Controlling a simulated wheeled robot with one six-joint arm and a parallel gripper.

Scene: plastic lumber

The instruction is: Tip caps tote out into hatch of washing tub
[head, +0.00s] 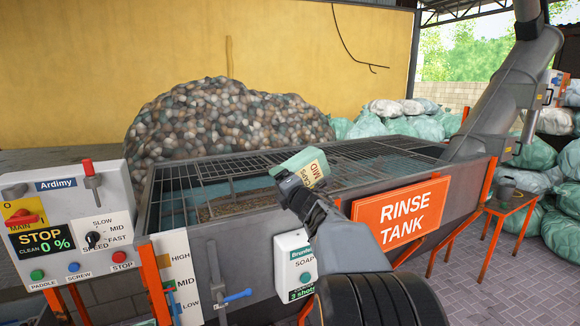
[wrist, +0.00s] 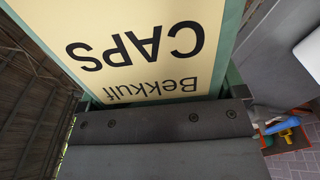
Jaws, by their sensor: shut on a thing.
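The washing tub (head: 260,258) is a grey tank with an orange RINSE TANK sign. Bars and blue-green water show in its top. I cannot clearly make out the hatch, and the tote's contents are hidden.
A control panel (head: 75,225) with a red lever stands at the left. A soap box (head: 295,262) and a blue-handled valve (head: 237,296) are on the tub's front. A sloping grey tube (head: 510,85) rises at the right. A large heap of caps (head: 225,115) lies behind.

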